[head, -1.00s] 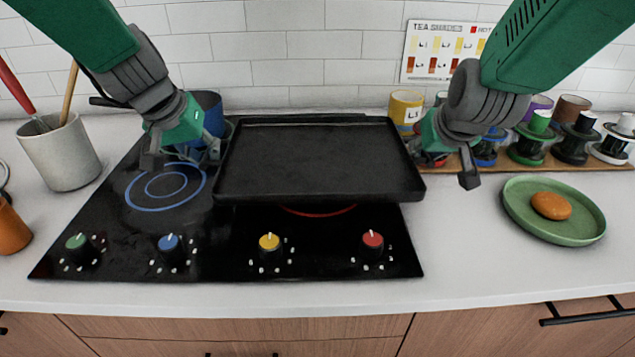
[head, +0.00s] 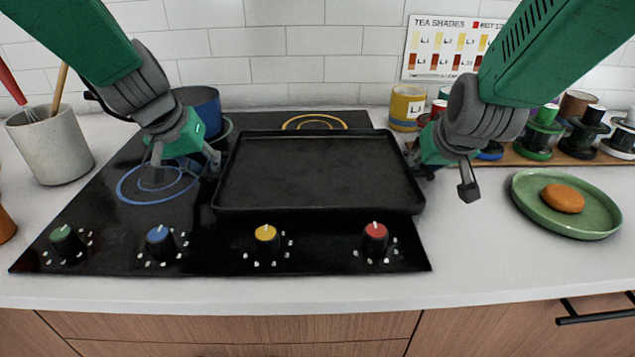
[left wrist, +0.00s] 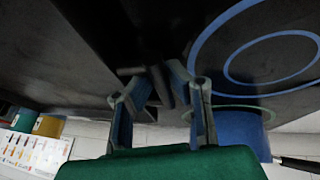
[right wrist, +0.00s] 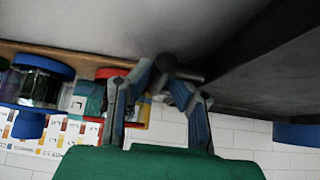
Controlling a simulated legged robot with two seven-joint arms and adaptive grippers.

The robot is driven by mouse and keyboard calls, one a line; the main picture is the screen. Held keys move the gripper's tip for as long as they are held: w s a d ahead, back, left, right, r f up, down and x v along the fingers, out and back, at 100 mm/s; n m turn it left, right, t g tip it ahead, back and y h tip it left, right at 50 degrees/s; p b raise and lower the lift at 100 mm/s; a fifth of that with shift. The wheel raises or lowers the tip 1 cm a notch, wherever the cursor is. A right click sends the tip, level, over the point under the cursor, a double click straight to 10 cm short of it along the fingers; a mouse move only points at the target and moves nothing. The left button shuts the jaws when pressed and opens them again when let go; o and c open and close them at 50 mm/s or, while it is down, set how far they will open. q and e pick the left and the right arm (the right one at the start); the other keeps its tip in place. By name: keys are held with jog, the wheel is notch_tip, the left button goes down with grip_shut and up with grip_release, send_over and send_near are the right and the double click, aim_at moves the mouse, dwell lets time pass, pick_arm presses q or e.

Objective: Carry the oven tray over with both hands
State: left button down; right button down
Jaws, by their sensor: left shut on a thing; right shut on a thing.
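The black oven tray (head: 318,175) is empty and looks about level over the middle and right of the black cooktop (head: 110,235). Whether it touches the glass is hard to tell. My left gripper (head: 212,165) is shut on the tray's left edge. In the left wrist view its fingers (left wrist: 163,85) close on a dark part by the tray. My right gripper (head: 415,165) is shut on the tray's right edge. In the right wrist view its fingers (right wrist: 168,75) meet around a dark handle-like piece beside the tray (right wrist: 270,65).
A blue pot (head: 200,108) stands behind my left gripper. A yellow canister (head: 405,106) and several jars on a wooden board line the back right. A green plate (head: 535,210) with a bun sits at right. A utensil crock (head: 50,145) stands at left. Knobs line the cooktop front.

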pick_arm(q)
jog(key=shift+a+f, duration=0.2)
jog(key=shift+f, duration=0.2)
pick_arm(e)
jog(key=shift+d+f, duration=0.25)
jog(key=shift+f, duration=0.15)
pick_arm(q)
jog(key=c, duration=1.6)
grip_release()
jog(key=shift+r, duration=0.1)
pick_arm(e)
jog(key=c, duration=1.5)
grip_release()
jog(key=shift+r, duration=0.1)
pick_arm(q)
jog(key=shift+o, duration=0.2)
jog(key=shift+d, duration=0.1)
pick_arm(e)
jog(key=shift+a, duration=0.1)
pick_arm(q)
jog(key=shift+d, duration=0.1)
pick_arm(e)
jog(key=shift+a+r, duration=0.1)
jog(key=shift+a, duration=0.1)
